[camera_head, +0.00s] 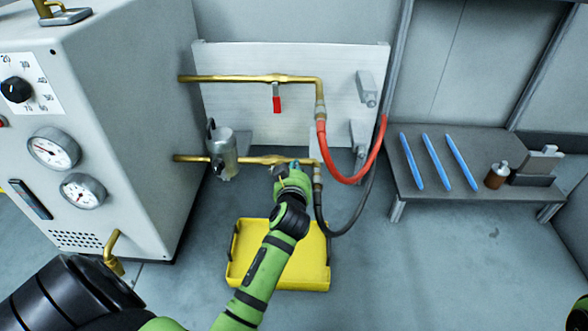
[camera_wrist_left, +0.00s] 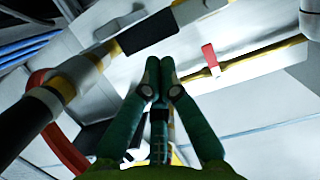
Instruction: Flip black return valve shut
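The lower brass pipe (camera_head: 255,160) runs from the grey machine to the hose end. My left gripper (camera_head: 295,166) reaches this pipe from the front and hides part of it. No black valve handle can be made out in the head view. In the left wrist view, a dark flat piece (camera_wrist_left: 148,32), probably the black handle, lies along a pipe just beyond the fingertips. My left gripper (camera_wrist_left: 160,64) has its green fingers together, with nothing seen between them. Contact with the dark piece cannot be told. My right gripper is not in view.
The upper brass pipe (camera_head: 230,78) carries a red handle (camera_head: 277,104) hanging down. A red hose (camera_head: 350,180) and a dark hose (camera_head: 338,232) curve at the right. A metal canister (camera_head: 224,155) is left of my gripper. A yellow tray (camera_head: 307,276) lies below my arm.

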